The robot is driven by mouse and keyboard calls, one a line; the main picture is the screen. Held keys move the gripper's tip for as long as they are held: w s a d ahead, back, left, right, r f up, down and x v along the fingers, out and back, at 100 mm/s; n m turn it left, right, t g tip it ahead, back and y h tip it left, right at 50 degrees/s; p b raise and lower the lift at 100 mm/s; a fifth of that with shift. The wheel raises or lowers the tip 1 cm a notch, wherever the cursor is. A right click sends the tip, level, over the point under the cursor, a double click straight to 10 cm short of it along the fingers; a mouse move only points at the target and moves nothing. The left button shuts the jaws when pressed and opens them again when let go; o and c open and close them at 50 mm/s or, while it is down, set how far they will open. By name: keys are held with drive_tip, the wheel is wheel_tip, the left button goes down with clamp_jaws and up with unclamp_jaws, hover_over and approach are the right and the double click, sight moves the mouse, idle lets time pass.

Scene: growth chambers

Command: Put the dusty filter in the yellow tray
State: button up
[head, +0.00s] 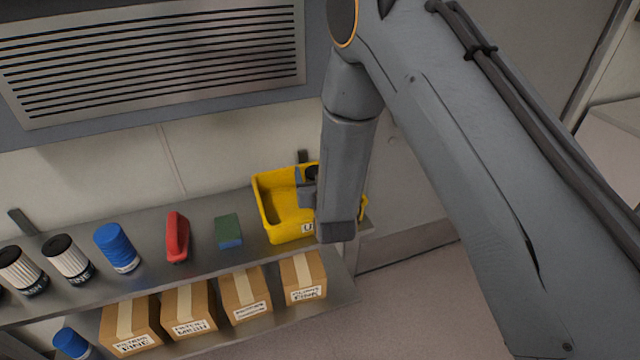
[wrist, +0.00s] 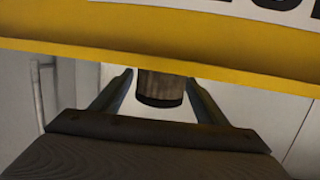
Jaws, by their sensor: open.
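The yellow tray (head: 268,213) stands at the right end of the upper shelf, and its labelled wall (wrist: 120,38) crosses the top of the wrist view. A brownish, dusty-looking cylindrical filter (wrist: 160,88) with a dark end shows past the tray's rim, partly hidden by the wall. In the head view a dark round end (head: 312,173), apparently this filter's, shows at the tray's back right, mostly behind my arm. My gripper (head: 306,188) is at the tray; in the wrist view its open fingers (wrist: 160,98) stand either side of the filter, with gaps visible.
Left of the tray on the shelf are a green-and-blue sponge (head: 229,230), a red-handled tool (head: 177,238), a blue cylinder (head: 117,247) and white pleated filters (head: 68,257). Cardboard boxes (head: 302,278) line the lower shelf. A vent grille (head: 155,60) is above.

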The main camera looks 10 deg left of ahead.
drive_tip(key=b+v, duration=0.2)
drive_tip(key=v, duration=0.7)
drive_tip(key=shift+s+d, duration=0.15)
drive_tip(key=shift+s, duration=0.2)
drive_tip(key=shift+r, duration=0.15)
drive_tip(key=d+m+g+h, duration=0.2)
drive_tip(key=d+g+h, duration=0.3)
drive_tip(key=d, duration=1)
drive_tip(key=s+d+r+m+g, duration=0.1)
drive_tip(key=s+d+g, duration=0.3)
drive_tip(key=s+d, duration=0.4)
drive_tip(key=s+d+r+m+g+h, duration=0.1)
drive_tip(key=s+d+r+g, duration=0.3)
drive_tip(key=s+d, duration=0.5)
drive_tip(key=shift+s+d+r+g, duration=0.15)
drive_tip(key=shift+s+r+g, duration=0.15)
drive_tip(key=shift+s, duration=0.25)
